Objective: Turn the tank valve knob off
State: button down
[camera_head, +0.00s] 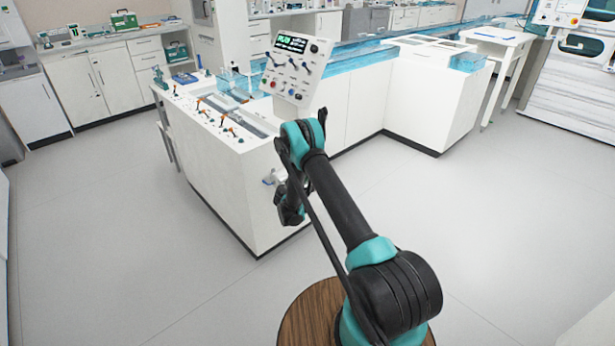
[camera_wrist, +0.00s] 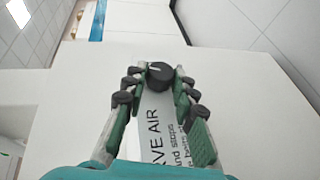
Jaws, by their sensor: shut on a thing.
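The valve knob (camera_wrist: 160,75) is round and black with a short white mark on its face. It shows in the wrist view, in front of a white panel. My gripper (camera_wrist: 158,82) is shut on the knob, one finger on its left side and one on its right. A white label (camera_wrist: 155,125) with black print, partly reading "VE AIR", lies between the fingers and is partly covered. In the head view my gripper (camera_head: 290,207) is low beside the end face of the white tank bench (camera_head: 235,190). The knob cannot be made out there.
A tilted control panel (camera_head: 297,68) with a green display stands on the bench. Small orange-handled levers (camera_head: 228,122) line the bench top. White cabinets (camera_head: 118,78) stand at the back left. The grey floor (camera_head: 110,240) is clear left of the bench.

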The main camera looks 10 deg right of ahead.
jog(key=shift+f+t+h, duration=0.15)
jog(key=shift+t+h, duration=0.15)
jog(key=shift+t, duration=0.2)
jog(key=shift+n, duration=0.3)
jog(key=c, duration=1.2)
grip_release()
jog(key=o, duration=0.6)
jog(key=shift+h, duration=0.3)
notch_tip(320, 180, up, 7)
jog(key=shift+r, duration=0.1)
jog(key=shift+d+r, duration=0.1)
jog(key=shift+r, duration=0.85)
jog(key=c, duration=0.6)
jog(key=shift+r, duration=0.5)
